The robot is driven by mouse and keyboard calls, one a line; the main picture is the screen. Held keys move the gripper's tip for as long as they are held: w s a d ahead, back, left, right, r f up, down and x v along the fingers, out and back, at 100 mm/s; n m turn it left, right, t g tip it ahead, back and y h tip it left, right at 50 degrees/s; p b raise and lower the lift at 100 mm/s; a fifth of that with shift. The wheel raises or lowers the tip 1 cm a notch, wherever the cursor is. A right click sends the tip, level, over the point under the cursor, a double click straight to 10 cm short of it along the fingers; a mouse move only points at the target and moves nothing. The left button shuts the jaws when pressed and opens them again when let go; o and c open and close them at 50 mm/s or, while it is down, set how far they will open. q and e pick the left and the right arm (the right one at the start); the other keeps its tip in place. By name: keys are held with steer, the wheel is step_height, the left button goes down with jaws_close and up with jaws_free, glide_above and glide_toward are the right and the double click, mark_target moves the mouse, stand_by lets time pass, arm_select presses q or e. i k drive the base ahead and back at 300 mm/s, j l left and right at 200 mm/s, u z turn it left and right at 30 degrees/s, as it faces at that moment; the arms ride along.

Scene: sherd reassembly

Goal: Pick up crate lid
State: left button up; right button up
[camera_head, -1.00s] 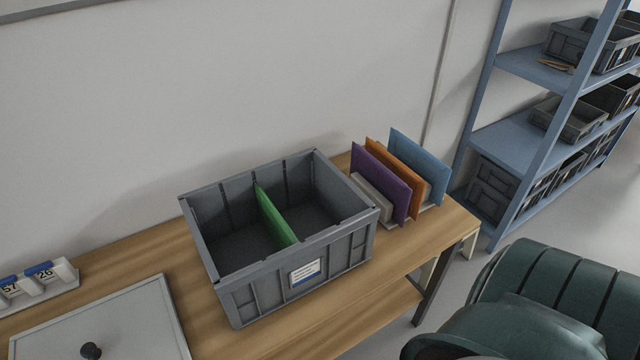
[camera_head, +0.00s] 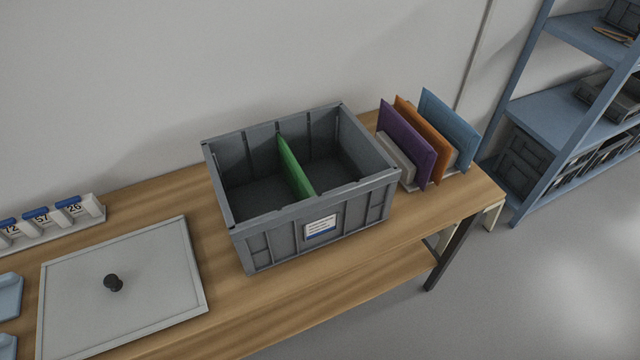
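The lid and the crate are apart. Neither of my grippers shows in the head view.
Purple, orange and blue panels (camera_head: 446,125) stand in a rack right of the crate. A holder with numbered tags (camera_head: 45,222) sits behind the lid. Light-blue pieces (camera_head: 8,296) lie at the left edge. A blue shelf (camera_head: 560,120) with bins stands at the right.

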mark_target(93, 300)
steer(key=u, duration=1.5)
steer(key=k+j+u, duration=0.15)
steer(key=k, duration=0.1)
